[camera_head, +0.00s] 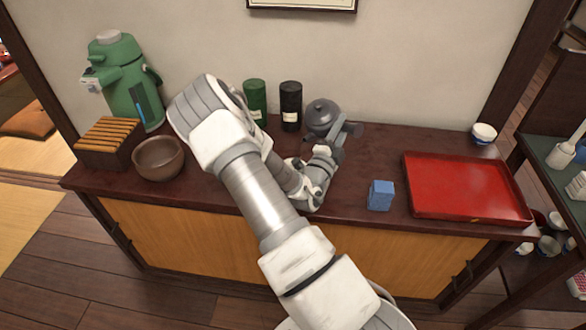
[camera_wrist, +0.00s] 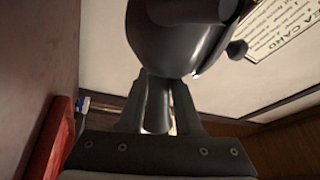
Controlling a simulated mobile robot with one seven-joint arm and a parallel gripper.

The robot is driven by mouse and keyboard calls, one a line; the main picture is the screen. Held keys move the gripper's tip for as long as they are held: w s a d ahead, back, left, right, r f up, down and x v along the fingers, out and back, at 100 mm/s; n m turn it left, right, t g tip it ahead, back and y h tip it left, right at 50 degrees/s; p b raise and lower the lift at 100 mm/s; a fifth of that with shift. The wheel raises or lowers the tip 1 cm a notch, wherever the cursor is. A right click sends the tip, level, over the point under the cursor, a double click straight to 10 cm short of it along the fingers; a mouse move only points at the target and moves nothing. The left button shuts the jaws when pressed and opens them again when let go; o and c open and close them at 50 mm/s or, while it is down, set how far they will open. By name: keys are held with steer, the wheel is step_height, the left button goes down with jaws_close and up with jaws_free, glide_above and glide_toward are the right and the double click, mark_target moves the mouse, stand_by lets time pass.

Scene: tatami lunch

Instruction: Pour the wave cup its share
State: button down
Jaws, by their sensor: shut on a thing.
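A dark grey teapot (camera_head: 321,115) with a lid and knob is at the back middle of the counter, by the wall. My gripper (camera_head: 345,128) is shut on its handle, from the right side. In the wrist view the teapot (camera_wrist: 180,40) fills the upper middle, and its handle (camera_wrist: 157,118) runs down between the fingers (camera_wrist: 160,95). I cannot tell whether the teapot touches the counter. A small white cup (camera_head: 484,133) with a dark band stands at the back right, behind the red tray; I cannot make out a wave pattern on it.
A bare red tray (camera_head: 470,182) lies at the right, with a blue box (camera_head: 381,195) left of it. Green (camera_head: 255,100) and black (camera_head: 291,106) canisters stand left of the teapot. A brown bowl (camera_head: 158,158), slatted box (camera_head: 108,140) and green dispenser (camera_head: 125,80) are farther left.

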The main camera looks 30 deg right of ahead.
steer(key=shift+s+a+r+t+h, duration=0.15)
steer(key=shift+a+r+t, duration=0.15)
steer(key=shift+r, duration=0.2)
steer(key=shift+w+a+r+t+h, duration=0.1)
steer(key=shift+a+r+t+h, duration=0.1)
steer(key=shift+a+r, duration=0.2)
steer(key=shift+r, duration=0.2)
steer(key=shift+s+r, duration=0.1)
steer(key=shift+r, duration=0.1)
steer(key=shift+w+d+r+n+t+h, duration=0.1)
steer(key=shift+d+r+n+t+h, duration=0.1)
steer(key=shift+d+h, duration=0.15)
steer(key=shift+w+d+r+n+t+h, duration=0.1)
steer(key=shift+d+r+n+t+h, duration=0.1)
steer(key=shift+d, duration=0.25)
stand_by(0.6)
steer(key=shift+s+a+r+h+b, duration=0.2)
steer(key=shift+a+h+b, duration=0.1)
steer(key=shift+b, duration=0.1)
stand_by(0.7)
steer(key=shift+p, duration=0.3)
